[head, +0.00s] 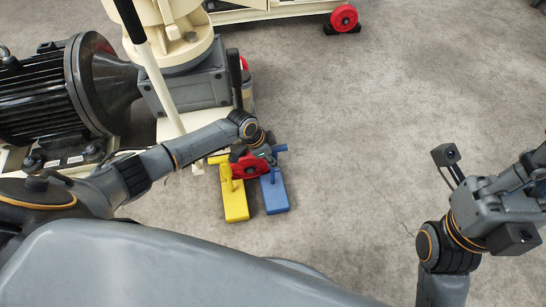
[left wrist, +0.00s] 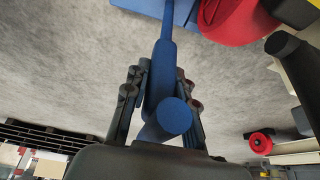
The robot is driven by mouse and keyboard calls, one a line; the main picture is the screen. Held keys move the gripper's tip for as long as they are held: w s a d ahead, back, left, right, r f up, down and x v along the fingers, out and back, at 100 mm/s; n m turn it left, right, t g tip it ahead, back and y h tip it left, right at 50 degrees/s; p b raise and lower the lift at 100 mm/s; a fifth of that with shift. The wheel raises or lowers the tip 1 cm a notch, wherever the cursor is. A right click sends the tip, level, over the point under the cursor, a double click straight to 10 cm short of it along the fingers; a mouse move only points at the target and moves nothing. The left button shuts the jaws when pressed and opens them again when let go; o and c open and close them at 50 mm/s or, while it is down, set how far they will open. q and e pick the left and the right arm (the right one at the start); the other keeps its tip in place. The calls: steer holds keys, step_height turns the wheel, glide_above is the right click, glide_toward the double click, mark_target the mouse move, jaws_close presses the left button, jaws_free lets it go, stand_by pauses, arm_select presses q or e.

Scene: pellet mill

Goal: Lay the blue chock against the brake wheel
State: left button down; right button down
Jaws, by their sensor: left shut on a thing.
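The blue chock (head: 274,192) is a block with a handle. It appears to lie on the floor just right of the red brake wheel (head: 247,166), and I cannot tell whether they touch. My left gripper (head: 264,150) is shut on the chock's blue handle. In the left wrist view the handle (left wrist: 163,85) runs between the dark fingers (left wrist: 160,100), with the red wheel (left wrist: 235,18) close beside the block (left wrist: 180,12). My right gripper (head: 500,215) is at the right edge, away from the chock; its fingertips are not clear.
A yellow chock (head: 234,202) lies on the left side of the red wheel. A cream machine (head: 185,35) and black motor (head: 60,90) stand at upper left. Another red wheel (head: 344,17) is under a cream frame at the back. Grey floor (head: 370,130) to the right is clear.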

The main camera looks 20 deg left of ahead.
arm_select(q)
steer(key=shift+w+d+r, duration=0.1)
steer(key=shift+w, duration=0.1)
steer(key=c, duration=1.1)
jaws_free()
steer(key=shift+o, duration=0.4)
steer(key=shift+s, duration=0.1)
steer(key=o, duration=0.4)
steer(key=shift+s+f, duration=0.2)
steer(key=shift+f, duration=0.05)
steer(key=o, duration=0.6)
steer(key=shift+w+r, duration=0.1)
